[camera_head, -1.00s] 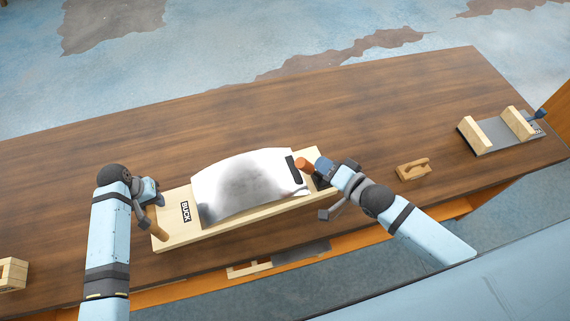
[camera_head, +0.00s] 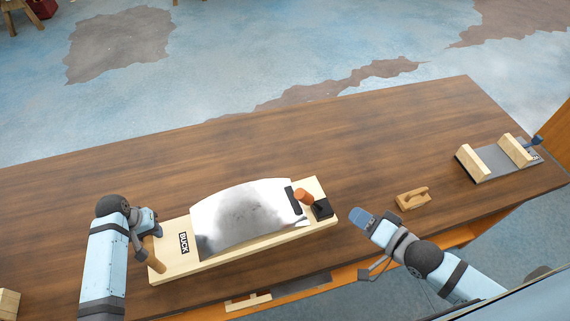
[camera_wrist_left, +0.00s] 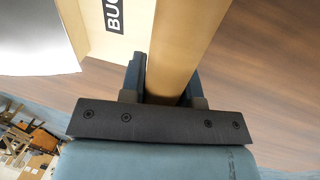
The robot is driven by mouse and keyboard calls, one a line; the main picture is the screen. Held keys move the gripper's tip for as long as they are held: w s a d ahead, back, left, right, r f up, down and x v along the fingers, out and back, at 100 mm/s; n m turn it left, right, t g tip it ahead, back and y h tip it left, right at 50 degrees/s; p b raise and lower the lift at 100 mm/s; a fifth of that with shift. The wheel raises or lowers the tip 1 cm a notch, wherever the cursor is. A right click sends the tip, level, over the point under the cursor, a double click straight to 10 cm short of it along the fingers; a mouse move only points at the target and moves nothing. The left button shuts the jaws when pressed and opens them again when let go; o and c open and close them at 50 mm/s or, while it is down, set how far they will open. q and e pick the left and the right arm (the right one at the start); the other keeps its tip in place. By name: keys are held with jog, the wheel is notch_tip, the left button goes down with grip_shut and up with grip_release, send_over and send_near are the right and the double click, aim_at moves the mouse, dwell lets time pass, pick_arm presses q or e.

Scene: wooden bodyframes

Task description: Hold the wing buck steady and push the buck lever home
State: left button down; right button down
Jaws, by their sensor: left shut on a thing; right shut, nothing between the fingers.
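The wing buck (camera_head: 180,262) is a pale wooden board labelled BUCK, lying on the bench with a curved, shiny metal sheet (camera_head: 245,215) on it. The buck lever (camera_head: 304,195), with an orange-brown knob, stands at the board's right end beside a black block (camera_head: 322,209). My left gripper (camera_head: 151,243) is shut on the wooden handle (camera_head: 156,262) at the board's left end. The left wrist view shows this handle (camera_wrist_left: 188,50) between the fingers. My right gripper (camera_head: 366,217) is shut and empty, right of the buck and apart from the lever.
A wooden block with a handle (camera_head: 412,199) lies to the right on the bench. A vise-like fixture (camera_head: 497,160) with two wooden jaws and a blue handle stands at the far right. The bench (camera_head: 300,140) behind the buck is clear.

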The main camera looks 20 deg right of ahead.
dwell(0.3)
pick_arm(q)
jog(key=c, duration=0.8)
grip_release()
jog(key=r, duration=0.4)
jog(key=a+r, duration=0.1)
jog(key=r, duration=0.3)
jog(key=a+r, duration=0.1)
jog(key=r, duration=0.2)
jog(key=shift+s+a+r, duration=0.15)
jog(key=shift+r, duration=0.25)
